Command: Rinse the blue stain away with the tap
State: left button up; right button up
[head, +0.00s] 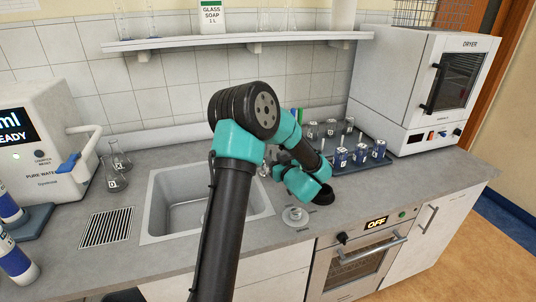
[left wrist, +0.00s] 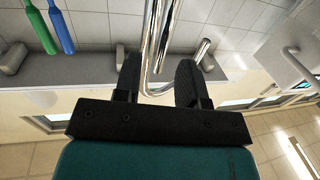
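The grey sink (head: 186,205) is set in the counter in the head view. No blue stain shows on the part of the basin I can see; my left arm covers its right side. The tap is mostly hidden behind that arm in the head view. In the left wrist view its curved chrome pipe (left wrist: 165,25) shows between the fingers of my left gripper (left wrist: 158,72). The fingers are spread apart, one on each side of the pipe; I cannot tell whether either touches it. My right gripper is not in view.
A dark tray (head: 376,163) with blue-filled beakers stands right of my arm, before the dryer (head: 419,90). A shelf (head: 225,40) runs above. The front-right counter is mostly clear.

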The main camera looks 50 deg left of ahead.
pick_arm(q)
jog(key=shift+x, duration=2.6)
jog(key=shift+c, duration=0.3)
grip_shut()
